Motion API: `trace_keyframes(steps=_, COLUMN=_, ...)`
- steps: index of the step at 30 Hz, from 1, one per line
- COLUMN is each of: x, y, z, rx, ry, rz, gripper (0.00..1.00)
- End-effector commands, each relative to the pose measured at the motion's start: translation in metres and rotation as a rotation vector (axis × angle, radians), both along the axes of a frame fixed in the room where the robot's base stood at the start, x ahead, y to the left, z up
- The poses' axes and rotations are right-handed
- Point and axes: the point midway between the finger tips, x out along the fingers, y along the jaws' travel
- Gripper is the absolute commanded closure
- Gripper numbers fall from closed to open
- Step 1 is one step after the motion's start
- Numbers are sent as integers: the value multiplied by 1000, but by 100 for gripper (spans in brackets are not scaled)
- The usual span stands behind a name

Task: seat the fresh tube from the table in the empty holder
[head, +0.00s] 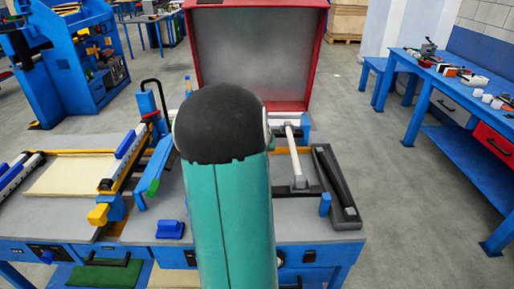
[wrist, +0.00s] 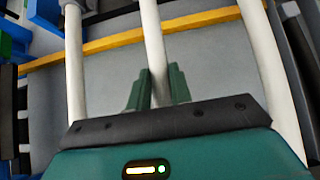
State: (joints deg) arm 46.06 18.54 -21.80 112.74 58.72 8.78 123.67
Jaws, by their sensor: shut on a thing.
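In the wrist view my gripper (wrist: 160,88) has its two green fingers closed on a white tube (wrist: 153,40), which runs up the picture between them. A second white tube (wrist: 74,75) lies to the left and a third (wrist: 268,70) to the right, both apart from the fingers. In the head view one white tube (head: 293,152) shows right of my teal arm, with a grey block at its near end. My gripper and the held tube are hidden behind my arm there. I cannot make out an empty holder, nor whether the held tube touches the surface below.
A yellow bar (wrist: 110,44) crosses behind the tubes in the wrist view. In the head view a dark tray (head: 336,188) lies at the workbench's right. A red-framed panel (head: 256,60) stands behind. A blue block (head: 170,229) and a pale board (head: 73,174) are at left.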

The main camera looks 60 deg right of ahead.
Motion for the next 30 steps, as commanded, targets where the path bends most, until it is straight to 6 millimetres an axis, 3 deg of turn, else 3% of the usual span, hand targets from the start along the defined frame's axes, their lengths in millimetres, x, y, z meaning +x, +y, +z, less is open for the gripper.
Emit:
trace_keyframes(steps=15, x=-1, y=0, z=-7, rx=0, ry=0, rz=-1, gripper=100)
trace_keyframes(steps=16, x=0, y=0, z=-7, rx=0, ry=-1, rz=-1, gripper=75)
trace_keyframes(steps=19, x=0, y=0, z=-7, rx=0, ry=0, rz=0, gripper=55)
trace_keyframes(steps=30, x=-1, y=0, z=-7, rx=0, ry=0, rz=0, gripper=54)
